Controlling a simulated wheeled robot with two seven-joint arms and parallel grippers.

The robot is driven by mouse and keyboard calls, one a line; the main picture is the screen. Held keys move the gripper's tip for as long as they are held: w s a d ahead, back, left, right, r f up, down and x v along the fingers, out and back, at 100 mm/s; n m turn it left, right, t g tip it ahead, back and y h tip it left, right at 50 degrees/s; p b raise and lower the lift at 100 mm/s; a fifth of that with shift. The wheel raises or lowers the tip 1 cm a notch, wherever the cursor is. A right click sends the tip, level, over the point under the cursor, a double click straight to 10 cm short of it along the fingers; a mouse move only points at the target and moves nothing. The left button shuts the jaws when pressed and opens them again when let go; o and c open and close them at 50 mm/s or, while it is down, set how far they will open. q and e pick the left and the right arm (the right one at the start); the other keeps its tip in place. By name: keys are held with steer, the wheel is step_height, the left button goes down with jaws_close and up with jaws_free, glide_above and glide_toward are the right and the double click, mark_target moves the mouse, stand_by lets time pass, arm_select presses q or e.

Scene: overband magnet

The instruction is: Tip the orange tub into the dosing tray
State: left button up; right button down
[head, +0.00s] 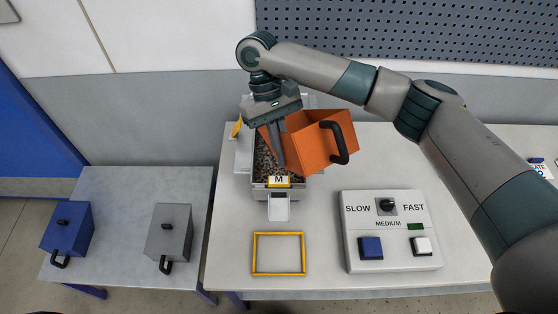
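The orange tub (312,142) is held in the air, tilted to the left over a grey tray (256,185) that looks like the dosing tray. The tub's black handle (340,143) sticks out on its right side. Dark, brownish grains lie in the grey tray, below and left of the tub. My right gripper (279,160) points down at the tub's left side and appears shut on it; the exact contact is partly hidden. I cannot see whether grains remain inside the tub. My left gripper is not in view.
A yellow M label (279,182) is on the tray's front, with a small chute below. A yellow frame (279,272) lies on the table. A control box (390,255) stands right. A blue tub (66,232) and grey tub (170,235) stand on a lower left table.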

steer(key=shift+w+a+r+g+h, duration=0.1)
steer(key=shift+w+r+g+h, duration=0.15)
steer(key=shift+r, duration=0.2)
steer(key=shift+w+a+r+g+h, duration=0.1)
steer(key=shift+r+g+h, duration=0.05)
steer(key=shift+r+g, duration=0.25)
steer(key=shift+s, duration=0.1)
steer(key=shift+r, duration=0.1)
steer(key=shift+w+a+r+g+h, duration=0.15)
steer(key=shift+w+r+g+h, duration=0.1)
steer(key=shift+r+g, duration=0.2)
steer(key=shift+w+a+r+g+h, duration=0.15)
steer(key=shift+w+r+g, duration=0.15)
steer(key=shift+r, duration=0.1)
steer(key=shift+d, duration=0.1)
steer(key=shift+r, duration=0.1)
steer(key=shift+w+a+r+g+h, duration=0.2)
steer(key=shift+w+r+g+h, duration=0.05)
steer(key=shift+r+g+h, duration=0.05)
steer(key=shift+a+r, duration=0.1)
